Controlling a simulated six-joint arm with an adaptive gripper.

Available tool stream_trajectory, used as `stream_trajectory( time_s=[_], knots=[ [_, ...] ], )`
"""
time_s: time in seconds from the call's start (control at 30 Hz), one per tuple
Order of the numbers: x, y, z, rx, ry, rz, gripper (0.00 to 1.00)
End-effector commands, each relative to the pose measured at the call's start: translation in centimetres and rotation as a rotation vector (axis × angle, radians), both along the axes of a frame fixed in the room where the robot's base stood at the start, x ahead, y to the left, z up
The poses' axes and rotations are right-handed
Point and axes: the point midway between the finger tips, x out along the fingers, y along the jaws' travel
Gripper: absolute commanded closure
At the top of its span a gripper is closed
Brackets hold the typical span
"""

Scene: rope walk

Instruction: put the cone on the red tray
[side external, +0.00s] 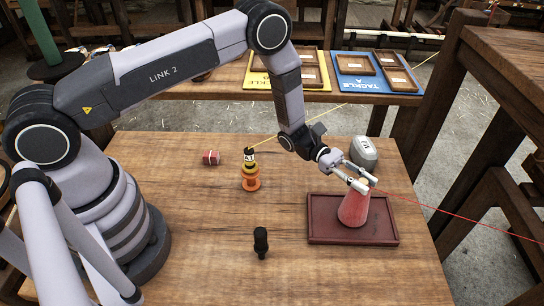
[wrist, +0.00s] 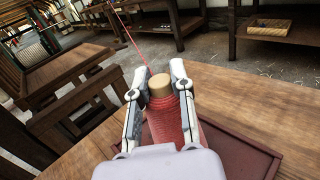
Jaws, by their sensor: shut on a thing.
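The cone (side external: 355,207) is a red thread cone with a tan top; it stands over the red tray (side external: 322,238) on the table's right side. In the wrist view the cone (wrist: 160,112) sits upright between my fingers, with the tray (wrist: 243,158) below and around it. My gripper (side external: 357,178) is shut on the cone's upper part. I cannot tell whether the cone's base touches the tray floor. The rest of the tray is empty.
A grey rounded weight (side external: 364,152) stands just behind the tray. An orange and yellow stacked piece (side external: 250,172), a small red roll (side external: 211,158) and a black peg-like piece (side external: 261,242) stand further left. A red line runs off to the right from near the cone.

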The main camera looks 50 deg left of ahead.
Motion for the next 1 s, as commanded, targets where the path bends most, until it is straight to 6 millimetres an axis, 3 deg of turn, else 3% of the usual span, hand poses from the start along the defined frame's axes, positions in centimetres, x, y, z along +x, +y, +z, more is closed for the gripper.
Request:
stream_trajectory(
  time_s=[0.23,0.27,0.47,0.8,1.0],
  knots=[
    [0.0,0.0,-0.2,-0.001,0.0,0.0,1.0],
    [0.0,0.0,-0.3,0.0,0.0,0.0,0.78],
    [0.0,0.0,-0.2,0.0,0.0,0.0,0.53],
    [0.0,0.0,0.1,0.0,-0.001,0.0,0.53],
    [0.1,3.1,0.1,-0.001,0.002,0.006,0.53]
  ],
)
